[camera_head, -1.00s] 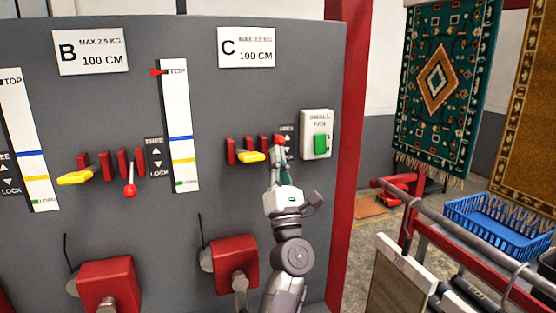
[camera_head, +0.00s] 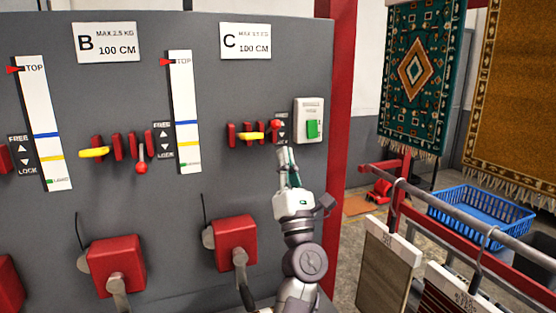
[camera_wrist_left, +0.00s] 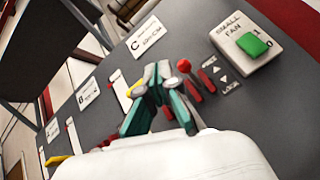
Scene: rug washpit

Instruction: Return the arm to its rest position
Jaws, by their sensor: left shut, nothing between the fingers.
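My left gripper (camera_head: 288,160) is shut and empty in front of the grey panel (camera_head: 240,185), just below the red-knobbed lever (camera_head: 276,125) of station C. It also shows in the left wrist view (camera_wrist_left: 158,75), with the red knob (camera_wrist_left: 183,66) to the right of its fingertips. The arm comes up from the bottom of the head view. A yellow handle (camera_head: 251,136) and red blocks sit left of the knob. My right gripper is not in view.
A small fan switch (camera_head: 311,122) with a green rocker is right of the lever. Red boxes with cranks (camera_head: 236,240) stick out below. A red post (camera_head: 340,150) edges the panel. At the right are rails, a blue basket (camera_head: 480,215) and hanging rugs (camera_head: 420,75).

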